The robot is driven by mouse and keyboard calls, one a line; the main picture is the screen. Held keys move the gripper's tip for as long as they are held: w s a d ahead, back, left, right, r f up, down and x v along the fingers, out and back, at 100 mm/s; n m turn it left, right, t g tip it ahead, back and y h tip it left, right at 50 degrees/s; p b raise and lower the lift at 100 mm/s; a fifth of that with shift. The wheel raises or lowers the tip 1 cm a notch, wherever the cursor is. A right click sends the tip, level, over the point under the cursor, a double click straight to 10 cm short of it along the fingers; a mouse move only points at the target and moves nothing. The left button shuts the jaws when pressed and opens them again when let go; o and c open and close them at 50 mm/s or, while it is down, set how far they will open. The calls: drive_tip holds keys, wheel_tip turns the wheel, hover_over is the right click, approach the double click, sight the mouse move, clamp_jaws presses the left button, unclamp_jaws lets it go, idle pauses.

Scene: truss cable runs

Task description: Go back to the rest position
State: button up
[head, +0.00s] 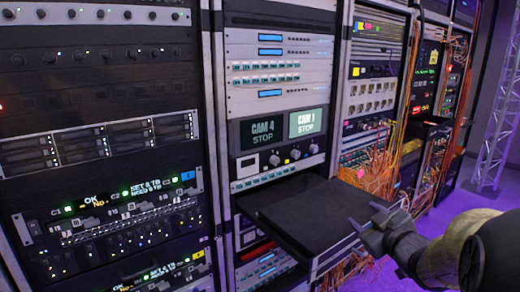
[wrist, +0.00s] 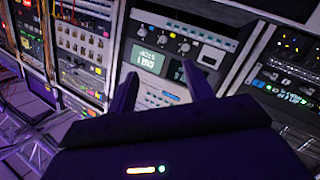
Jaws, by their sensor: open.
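My gripper (head: 372,232) shows at the lower right of the head view, at the right front corner of a black pull-out shelf (head: 310,215). Its fingers overlap the shelf's edge in the picture; I cannot tell whether they touch it. In the wrist view the two dark fingers of my gripper (wrist: 161,88) stand apart with nothing between them. Beyond them is a rack unit with a lit display (wrist: 148,60) and knobs. My arm comes in from the right edge of the head view.
Above the shelf are two screens reading CAM 4 (head: 265,130) and CAM 1 (head: 307,122), both with STOP. A tall rack (head: 100,140) fills the left. Orange cables (head: 375,165) hang right of the shelf. A metal truss (head: 497,140) stands on open purple floor at the right.

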wheel_tip(320, 180, down, 10)
drive_tip(key=s+a+f+m+g+h+b, duration=0.1)
drive_tip(key=s+a+m+g+h+b, duration=0.1)
drive_tip(key=m+g+h+b, duration=0.15)
drive_tip(key=s+a+f+m+g+b, duration=0.1)
drive_tip(key=s+a+f+m+g, duration=0.1)
drive_tip(key=s+a+f+g, duration=0.45)
drive_tip(key=s+a+f+m+g+b, duration=0.2)
drive_tip(key=s+f+m+g, duration=0.1)
drive_tip(key=s+f, duration=0.7)
wheel_tip(320, 180, up, 20)
drive_tip(key=p, duration=1.9)
drive_tip(key=shift+s, duration=0.3)
drive_tip(key=shift+f+y, duration=0.1)
drive_tip(key=shift+y, duration=0.15)
drive_tip(key=shift+w+d, duration=0.1)
